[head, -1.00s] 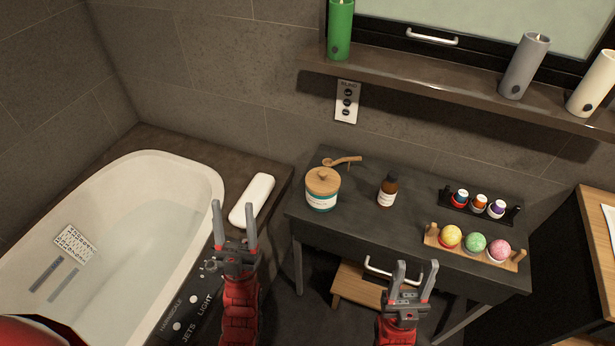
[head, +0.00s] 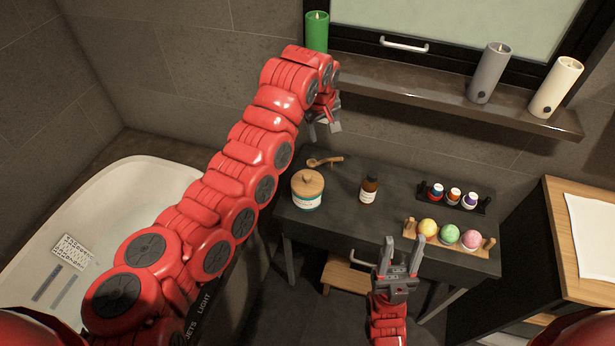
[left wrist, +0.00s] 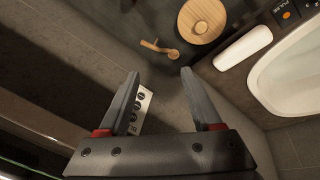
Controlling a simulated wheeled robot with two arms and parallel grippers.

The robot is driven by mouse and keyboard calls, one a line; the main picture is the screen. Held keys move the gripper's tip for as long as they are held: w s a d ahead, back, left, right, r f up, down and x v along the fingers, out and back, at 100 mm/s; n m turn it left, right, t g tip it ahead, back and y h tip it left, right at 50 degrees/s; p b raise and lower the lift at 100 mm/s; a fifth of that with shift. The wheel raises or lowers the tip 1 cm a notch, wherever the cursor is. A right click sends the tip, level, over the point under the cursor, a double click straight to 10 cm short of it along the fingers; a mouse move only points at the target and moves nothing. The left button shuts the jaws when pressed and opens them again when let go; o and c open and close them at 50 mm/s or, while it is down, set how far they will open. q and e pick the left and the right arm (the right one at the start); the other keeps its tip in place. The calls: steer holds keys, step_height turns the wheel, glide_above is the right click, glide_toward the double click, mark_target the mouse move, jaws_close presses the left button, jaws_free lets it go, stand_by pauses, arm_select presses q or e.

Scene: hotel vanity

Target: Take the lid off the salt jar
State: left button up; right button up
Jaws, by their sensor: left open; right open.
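The salt jar (head: 306,199) is a white jar with a teal band, standing at the left end of the dark table. Its round wooden lid (head: 308,182) with a knob sits on top; the lid also shows from above in the left wrist view (left wrist: 203,20). My left gripper (head: 326,130) is raised above and behind the jar, near the wall below the ledge. It is open and empty, and in the left wrist view its fingers (left wrist: 158,95) are apart from the lid. My right gripper (head: 403,250) is open and empty in front of the table.
A wooden scoop (head: 325,161) lies behind the jar. A brown bottle (head: 369,190) stands to its right, with a rack of coloured bath balls (head: 449,234) and a rack of small bottles (head: 454,195) further right. Candles, one being green (head: 317,32), stand on the ledge (head: 400,84) above.

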arm_select(q)
steer(key=s+a+r+g+y, duration=0.2)
steer(key=s+a, duration=0.1)
steer(key=s, duration=0.2)
glide_toward(307, 175)
step_height(307, 175, down, 2)
steer(key=shift+f+p, duration=0.15)
steer(key=shift+p, duration=0.4)
steer(key=shift+w+f, duration=0.1)
steer(key=shift+f, duration=0.3)
steer(key=shift+a+f+p, duration=0.1)
steer(key=shift+f+p, duration=0.25)
steer(key=f, duration=0.2)
steer(key=f+p, duration=0.1)
steer(key=shift+w+a+f+p, duration=0.1)
steer(key=shift+w+f+p, duration=0.2)
steer(key=shift+w+f, duration=0.05)
steer(key=shift+f, duration=0.55)
